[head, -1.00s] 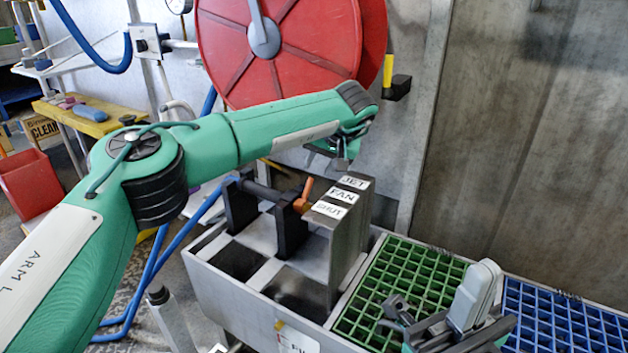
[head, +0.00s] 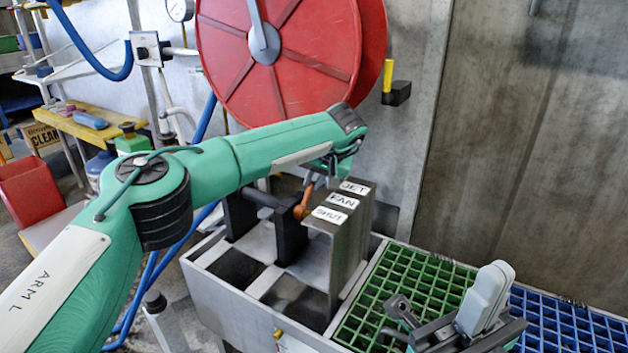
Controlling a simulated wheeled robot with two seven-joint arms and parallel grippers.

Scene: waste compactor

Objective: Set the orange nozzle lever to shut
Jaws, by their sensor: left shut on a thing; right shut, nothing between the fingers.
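The orange nozzle lever (head: 302,205) stands up at the end of the dark nozzle, beside a metal plate labelled JET, FAN and SHUT (head: 328,215). My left gripper (head: 316,178) is above the plate, at the lever's upper end, and is shut on the orange lever. My own wrist partly hides the fingers and the lever's tip. The lever leans up towards the gripper; which label it points to is hard to tell. My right gripper (head: 398,318) is shut and empty, low over the green grid.
The dark nozzle lies on black supports (head: 289,236) in a metal tray (head: 225,290). A green grid (head: 415,280) and a blue grid (head: 570,325) are to the right. A red hose reel (head: 300,60) stands behind. A yellow-black fixture (head: 396,90) sticks out from the wall.

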